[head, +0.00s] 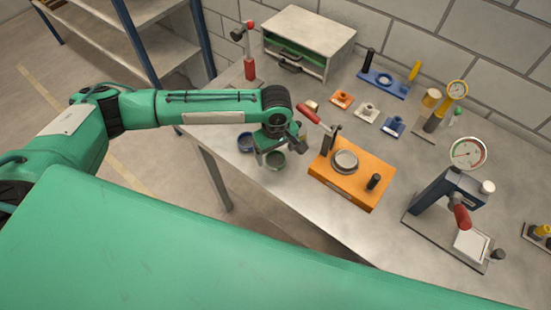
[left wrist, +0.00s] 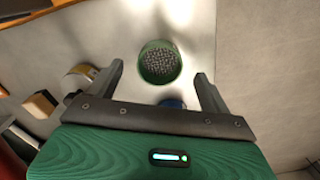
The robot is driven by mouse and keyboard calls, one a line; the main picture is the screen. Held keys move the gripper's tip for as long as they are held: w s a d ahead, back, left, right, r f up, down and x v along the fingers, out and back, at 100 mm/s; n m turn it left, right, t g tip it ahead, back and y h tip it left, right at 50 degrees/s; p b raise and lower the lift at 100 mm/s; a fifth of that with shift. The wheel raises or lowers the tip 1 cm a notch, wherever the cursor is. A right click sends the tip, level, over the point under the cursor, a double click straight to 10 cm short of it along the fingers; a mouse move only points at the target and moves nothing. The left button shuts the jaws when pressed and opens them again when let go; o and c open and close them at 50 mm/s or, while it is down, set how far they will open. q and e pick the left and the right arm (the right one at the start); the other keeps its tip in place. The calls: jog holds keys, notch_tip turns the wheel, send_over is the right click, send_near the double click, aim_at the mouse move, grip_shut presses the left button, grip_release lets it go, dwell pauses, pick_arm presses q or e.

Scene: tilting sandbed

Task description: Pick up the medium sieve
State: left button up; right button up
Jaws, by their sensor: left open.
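A round green sieve (head: 275,161) with a grey mesh bottom sits on the table near its front left edge. In the left wrist view the green sieve (left wrist: 159,64) lies between the lines of the two fingers. A blue round sieve (head: 246,143) stands just left of it; in the left wrist view the blue one (left wrist: 172,103) is mostly hidden by my gripper. The pictures do not label either as medium. My left gripper (head: 279,150) is open, above and close to the green sieve, with nothing held. My right gripper does not show.
An orange fixture (head: 362,184) with a red-handled lever stands right of the green sieve. A blue press with a dial (head: 467,153) stands farther right. A drawer cabinet (head: 305,42), a red-handled tool (head: 249,68) and small coloured blocks (head: 366,111) lie behind. Bare table lies between orange fixture and press.

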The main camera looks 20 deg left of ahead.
aim_at(275, 161)
pick_arm(q)
jog(key=shift+f+p, duration=0.35)
jog(key=shift+f, duration=1.35)
jog(key=c, duration=1.1)
jog(key=shift+w+r, duration=0.1)
